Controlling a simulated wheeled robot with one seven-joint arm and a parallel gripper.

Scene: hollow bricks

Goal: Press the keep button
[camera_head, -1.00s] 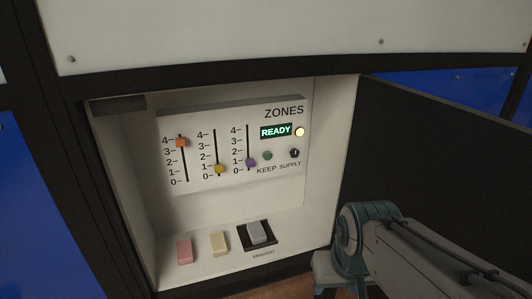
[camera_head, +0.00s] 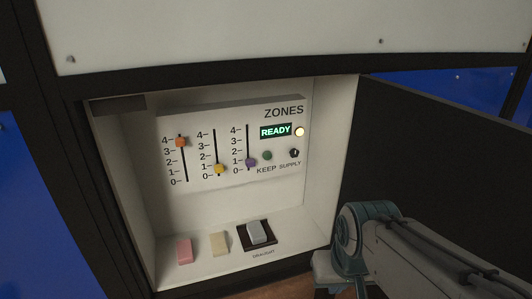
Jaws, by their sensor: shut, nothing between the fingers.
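A dark SUPPLY knob (camera_head: 294,153) is just right of the button. My arm reaches in from the lower right, below and right of the panel. My gripper's fingers are not visible.
Three sliders stand left of the button: orange (camera_head: 181,142) near 4, yellow (camera_head: 219,169) and purple (camera_head: 251,162) low. Pink (camera_head: 184,251), cream (camera_head: 219,244) and grey (camera_head: 256,232) blocks rest on the cabinet floor, the grey on a dark pad. A dark door (camera_head: 440,150) stands open at right.

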